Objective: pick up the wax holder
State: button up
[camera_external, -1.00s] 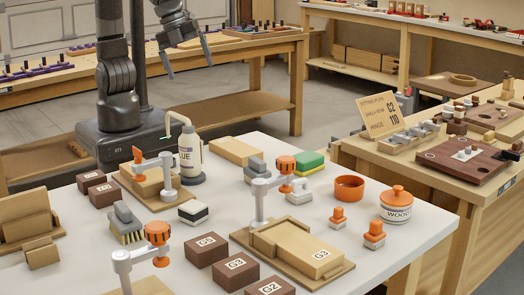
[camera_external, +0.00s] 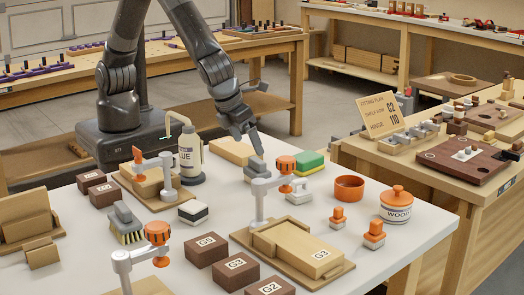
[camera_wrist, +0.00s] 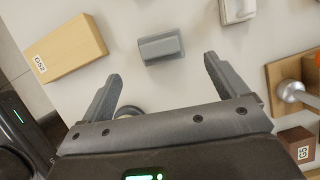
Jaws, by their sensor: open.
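No label marks a wax holder. A small grey block with a ridged top (camera_external: 257,168), possibly the wax holder, sits on the white bench near its back edge. It also shows in the wrist view (camera_wrist: 161,48), lying just beyond my fingertips and roughly centred between them. My gripper (camera_external: 252,142) is above and behind this block, pointing down, with its fingers apart and nothing between them; the wrist view (camera_wrist: 163,72) shows the wide gap. Contact with the block is not visible.
A pale wooden block (camera_external: 230,149) lies close on the left, with a glue bottle (camera_external: 190,155) beyond it. A lidded jar (camera_external: 397,207) is farther right.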

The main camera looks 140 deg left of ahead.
aim_at(255, 160)
jog(key=x, duration=0.9)
jog(key=shift+d+f, duration=0.1)
jog(key=shift+c, duration=0.3)
jog(key=c, duration=1.1)
